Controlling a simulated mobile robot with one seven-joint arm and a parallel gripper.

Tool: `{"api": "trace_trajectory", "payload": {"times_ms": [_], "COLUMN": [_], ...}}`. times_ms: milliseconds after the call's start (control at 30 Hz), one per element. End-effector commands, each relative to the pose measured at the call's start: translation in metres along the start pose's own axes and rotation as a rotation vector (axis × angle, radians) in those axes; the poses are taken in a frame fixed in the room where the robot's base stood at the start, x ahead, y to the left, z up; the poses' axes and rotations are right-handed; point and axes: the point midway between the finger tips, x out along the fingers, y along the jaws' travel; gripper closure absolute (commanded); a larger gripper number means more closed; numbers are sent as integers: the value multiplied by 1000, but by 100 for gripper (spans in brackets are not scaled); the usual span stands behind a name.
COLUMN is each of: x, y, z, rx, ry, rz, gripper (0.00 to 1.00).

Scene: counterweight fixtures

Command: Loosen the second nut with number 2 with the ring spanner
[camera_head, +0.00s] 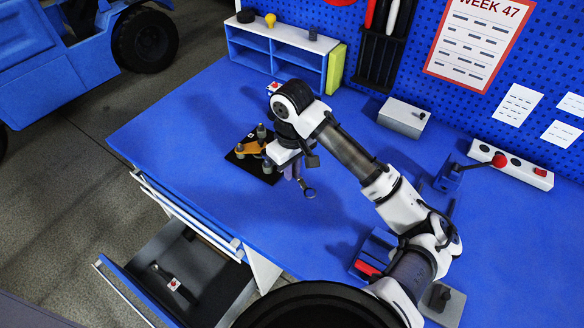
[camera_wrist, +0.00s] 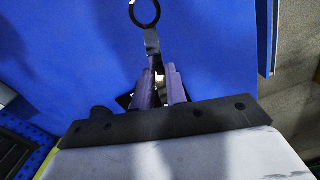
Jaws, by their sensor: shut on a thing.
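My gripper (camera_head: 293,172) is over the blue bench, just right of the counterweight fixture. It is shut on the ring spanner (camera_head: 309,192), whose ring end sticks out to the lower right, away from the fixture. In the wrist view, the purple fingers (camera_wrist: 159,88) grip the spanner's handle, and the dark ring (camera_wrist: 145,12) is at the top edge over bare blue surface. The fixture has a black base plate (camera_head: 240,158), an orange arm (camera_head: 250,148) and several grey posts or nuts. My wrist partly hides it. No nut number is legible.
An open drawer (camera_head: 205,275) with a tool inside juts out at the bench front. A blue shelf (camera_head: 280,52) stands at the back left, a grey box (camera_head: 404,116) at the back. A blue-and-red vise-like block (camera_head: 372,258) lies right. Bare bench surrounds the fixture.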

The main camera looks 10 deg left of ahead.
Motion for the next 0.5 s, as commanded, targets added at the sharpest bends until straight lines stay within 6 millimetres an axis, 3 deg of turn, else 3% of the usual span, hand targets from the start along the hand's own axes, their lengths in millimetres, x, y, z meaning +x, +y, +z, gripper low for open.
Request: {"api": "trace_trajectory", "payload": {"times_ms": [500], "x": [-8], "y": [0], "z": [0], "rx": [-2], "ry": [1], "rz": [1], "gripper": [100]}}
